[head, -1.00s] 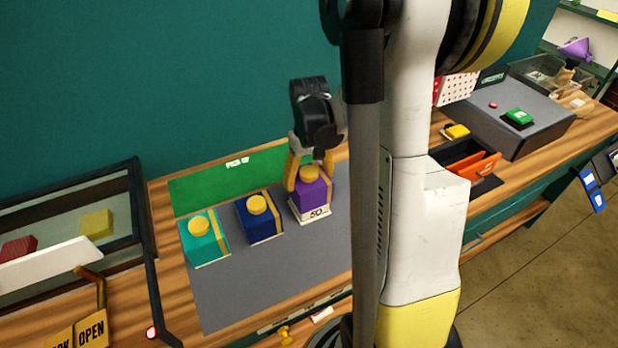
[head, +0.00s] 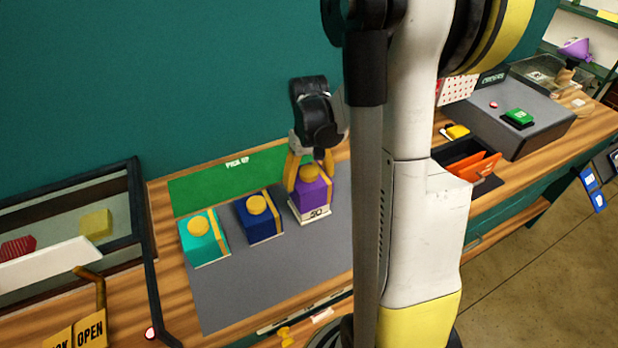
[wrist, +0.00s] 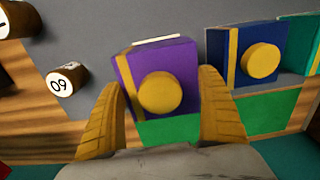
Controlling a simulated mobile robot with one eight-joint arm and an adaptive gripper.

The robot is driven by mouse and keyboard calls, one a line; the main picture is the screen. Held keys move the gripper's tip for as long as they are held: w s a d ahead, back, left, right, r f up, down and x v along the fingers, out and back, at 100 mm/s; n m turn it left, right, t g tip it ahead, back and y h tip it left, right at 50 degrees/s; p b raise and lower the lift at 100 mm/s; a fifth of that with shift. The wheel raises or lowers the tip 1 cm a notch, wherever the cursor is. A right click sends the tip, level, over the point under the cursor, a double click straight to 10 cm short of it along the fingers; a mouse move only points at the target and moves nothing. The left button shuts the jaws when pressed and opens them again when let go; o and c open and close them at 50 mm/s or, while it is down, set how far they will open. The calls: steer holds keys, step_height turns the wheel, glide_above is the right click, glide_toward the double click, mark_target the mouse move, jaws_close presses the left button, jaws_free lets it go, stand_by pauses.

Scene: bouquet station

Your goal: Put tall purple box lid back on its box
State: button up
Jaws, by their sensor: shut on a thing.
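A purple box with a yellow band and a round yellow knob (head: 309,189) stands at the right end of the grey mat, with a white strip marked 50 at its foot. In the wrist view the purple body (wrist: 178,65) sits between my fingers, knob towards the camera. My gripper (head: 310,165) reaches down from above and is shut on the purple piece around its knob end. I cannot make out a seam between lid and box, so whether the lid is fully seated is unclear.
A dark blue box (head: 262,225) and a teal box (head: 205,247) stand to the left on the grey mat (head: 275,285). A green strip (head: 200,195) runs behind. A round piece with a number (wrist: 62,82) shows in the wrist view. The mat's front is clear.

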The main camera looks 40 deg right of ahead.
mark_target(309, 171)
steer(key=shift+f+b, duration=1.3)
steer(key=shift+f, duration=0.05)
stand_by(1.1)
steer(key=shift+f+b, duration=0.3)
steer(key=o, duration=1)
steer(key=shift+r, duration=0.1)
steer(key=shift+r+p, duration=2.95)
steer(key=shift+r, duration=1.05)
